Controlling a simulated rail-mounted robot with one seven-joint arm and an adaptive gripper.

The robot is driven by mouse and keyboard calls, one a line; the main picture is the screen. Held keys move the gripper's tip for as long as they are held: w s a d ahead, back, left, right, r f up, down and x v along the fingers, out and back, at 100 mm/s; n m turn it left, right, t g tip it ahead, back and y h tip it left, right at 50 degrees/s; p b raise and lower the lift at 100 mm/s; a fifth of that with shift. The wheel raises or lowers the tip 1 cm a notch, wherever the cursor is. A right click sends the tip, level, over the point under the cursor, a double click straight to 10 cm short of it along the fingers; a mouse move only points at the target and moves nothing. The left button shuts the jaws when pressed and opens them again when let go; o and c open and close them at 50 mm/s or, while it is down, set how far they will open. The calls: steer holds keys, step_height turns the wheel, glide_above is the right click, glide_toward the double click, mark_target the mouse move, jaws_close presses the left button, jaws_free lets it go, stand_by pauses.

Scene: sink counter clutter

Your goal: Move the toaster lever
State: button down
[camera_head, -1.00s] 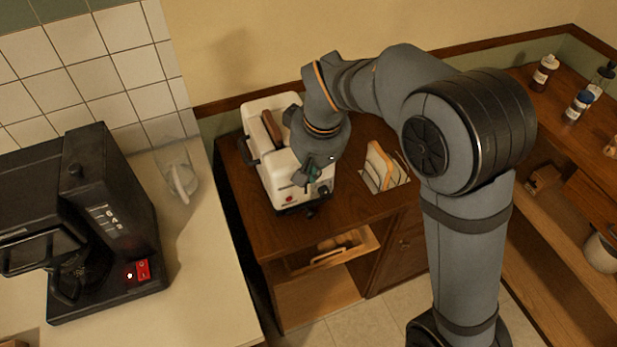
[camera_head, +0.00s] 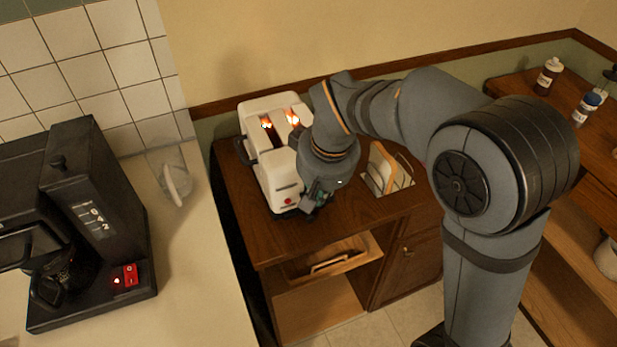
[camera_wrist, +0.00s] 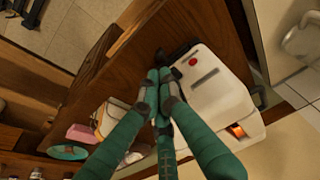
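The white toaster (camera_head: 268,172) stands on a brown wooden cabinet top (camera_head: 240,205). Its two slots glow orange, and no bread stands out above them. In the wrist view the toaster (camera_wrist: 215,100) shows its front with a red button (camera_wrist: 193,61) and one glowing slot (camera_wrist: 237,130). My gripper (camera_head: 316,203) is low at the toaster's front right corner. In the wrist view the green fingers of my gripper (camera_wrist: 158,78) have their tips together beside the toaster's front. The lever is not clearly visible; the fingers may hide it. I see nothing held between them.
A rack with bread slices (camera_head: 382,168) stands just right of the toaster, close to my arm. A black coffee machine (camera_head: 100,190) is on the pale counter (camera_head: 195,270) at left. Bottles (camera_head: 586,108) stand on a wooden shelf at right. A wall is behind the toaster.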

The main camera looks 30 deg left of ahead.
steer(key=shift+a, duration=0.1)
steer(key=v, duration=1.2)
steer(key=shift+f, duration=0.2)
steer(key=x, duration=1.1)
steer(key=shift+f, duration=0.35)
steer(key=shift+r, duration=0.15)
